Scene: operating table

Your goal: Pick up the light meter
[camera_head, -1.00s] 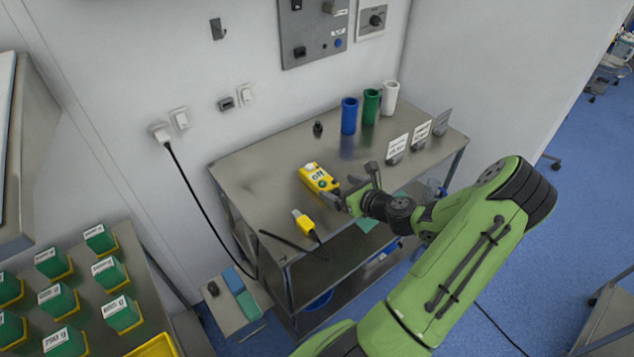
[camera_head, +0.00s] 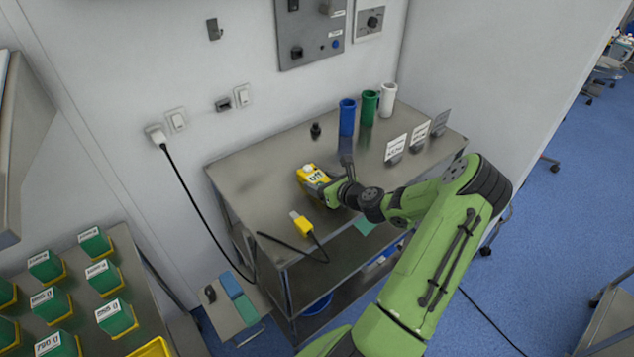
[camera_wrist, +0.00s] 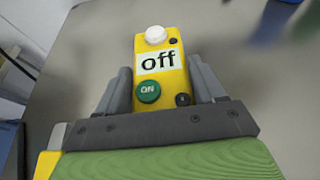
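The light meter, a yellow box (camera_head: 309,174) with a white knob on top, stands on the metal table (camera_head: 250,185). In the wrist view the light meter (camera_wrist: 159,62) shows a label reading "off", a green "ON" button and a dark knob. My gripper (camera_wrist: 160,78) is open, with one finger on each side of the box. Narrow gaps appear between the fingertips and its sides. In the head view my gripper (camera_head: 335,178) reaches the box from the right and partly hides it.
A yellow plug (camera_head: 301,222) on a black cable lies near the table's front left. Blue (camera_head: 347,117), green (camera_head: 369,108) and white (camera_head: 388,99) cylinders stand at the back. Several labelled signs (camera_head: 396,147) stand at the right, near my arm. A small dark object (camera_head: 315,131) sits behind the meter.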

